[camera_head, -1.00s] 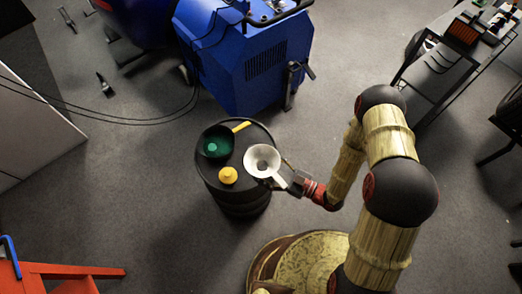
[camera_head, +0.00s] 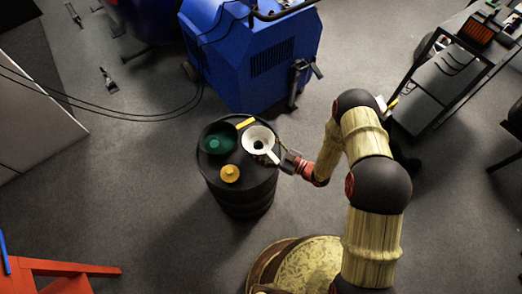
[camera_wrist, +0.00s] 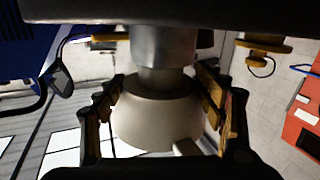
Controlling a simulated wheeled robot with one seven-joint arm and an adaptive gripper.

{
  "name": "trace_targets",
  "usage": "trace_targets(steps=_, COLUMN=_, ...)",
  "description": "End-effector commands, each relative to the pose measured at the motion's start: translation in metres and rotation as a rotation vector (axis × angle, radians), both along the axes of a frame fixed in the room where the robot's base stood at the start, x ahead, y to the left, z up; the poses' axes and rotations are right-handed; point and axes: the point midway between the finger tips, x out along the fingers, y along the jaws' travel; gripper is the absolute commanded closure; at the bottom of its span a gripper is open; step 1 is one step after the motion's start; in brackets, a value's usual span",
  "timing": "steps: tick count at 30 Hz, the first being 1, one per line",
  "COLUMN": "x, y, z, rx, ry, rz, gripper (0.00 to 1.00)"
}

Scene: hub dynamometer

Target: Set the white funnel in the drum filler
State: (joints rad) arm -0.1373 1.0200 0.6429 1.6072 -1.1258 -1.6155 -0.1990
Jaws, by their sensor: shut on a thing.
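The white funnel (camera_head: 249,132) is over the right part of the top of a black drum (camera_head: 241,192). Its wide mouth faces up, with a dark middle. My gripper (camera_head: 279,159) reaches in from the right and is shut on the funnel at its near right side. In the wrist view the pale funnel (camera_wrist: 155,118) fills the space between the two fingers. The drum filler is not visible; the funnel and gripper cover that part of the lid. I cannot tell whether the funnel's spout is in an opening or above the lid.
A dark green funnel (camera_head: 217,141) and a small yellow item (camera_head: 230,173) are on the drum's left side. A yellow strip (camera_head: 245,123) shows at the back. A blue machine (camera_head: 250,55) stands behind the drum. Open grey floor lies left and in front.

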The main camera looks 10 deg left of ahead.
Motion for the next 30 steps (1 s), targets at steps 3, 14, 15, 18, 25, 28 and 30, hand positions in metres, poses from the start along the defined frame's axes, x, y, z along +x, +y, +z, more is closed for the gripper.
trace_targets(steps=3, x=-0.002, y=-0.001, z=-0.023, rx=-0.001, ry=0.004, rz=0.0, gripper=0.56)
trace_targets(steps=14, x=-0.001, y=-0.001, z=-0.025, rx=0.0, ry=0.003, rz=0.0, gripper=0.56)
trace_targets(steps=15, x=-0.001, y=-0.001, z=-0.027, rx=0.0, ry=0.003, rz=0.0, gripper=0.56)
trace_targets(steps=18, x=-0.002, y=-0.001, z=-0.03, rx=0.0, ry=0.003, rz=0.0, gripper=0.56)
trace_targets(steps=25, x=-0.002, y=-0.001, z=-0.029, rx=-0.001, ry=0.003, rz=0.0, gripper=0.19)
trace_targets(steps=28, x=-0.002, y=-0.001, z=-0.029, rx=-0.001, ry=0.003, rz=0.0, gripper=0.14)
trace_targets(steps=30, x=-0.002, y=-0.001, z=-0.029, rx=-0.001, ry=0.003, rz=0.0, gripper=0.12)
